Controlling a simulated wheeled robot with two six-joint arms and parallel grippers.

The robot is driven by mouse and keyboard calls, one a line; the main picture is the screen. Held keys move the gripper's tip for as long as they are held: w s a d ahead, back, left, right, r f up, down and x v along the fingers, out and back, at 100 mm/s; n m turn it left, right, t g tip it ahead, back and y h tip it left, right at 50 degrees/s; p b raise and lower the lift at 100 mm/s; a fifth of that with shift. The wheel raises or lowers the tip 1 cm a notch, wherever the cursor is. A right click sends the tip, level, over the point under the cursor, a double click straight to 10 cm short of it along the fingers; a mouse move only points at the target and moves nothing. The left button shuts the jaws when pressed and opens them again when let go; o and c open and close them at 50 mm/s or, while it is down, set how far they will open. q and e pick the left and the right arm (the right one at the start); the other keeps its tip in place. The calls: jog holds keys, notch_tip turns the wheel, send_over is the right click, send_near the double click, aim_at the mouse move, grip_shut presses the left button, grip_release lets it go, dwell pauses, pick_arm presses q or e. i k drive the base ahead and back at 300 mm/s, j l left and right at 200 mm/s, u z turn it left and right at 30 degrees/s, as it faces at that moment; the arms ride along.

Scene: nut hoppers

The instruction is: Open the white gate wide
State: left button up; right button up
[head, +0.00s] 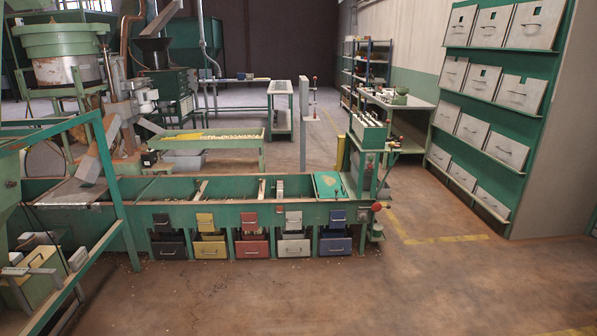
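The white gate (293,219) is a small pale plate with a handle on the front of the long green trough (185,217). It is fourth from the left in a row of coloured gates, between the red gate (249,219) and the blue gate (337,217). A white bin (293,248) with a handle stands under it. How far the white gate is open is too small to tell. Neither of my grippers shows in the head view.
A black gate (161,219) and a yellow gate (205,220) are further left. A green frame (118,190) stands at the left. A red knob (377,206) sticks out at the trough's right end. The floor (300,300) in front is clear.

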aim_at(294, 219)
jog(key=i, duration=2)
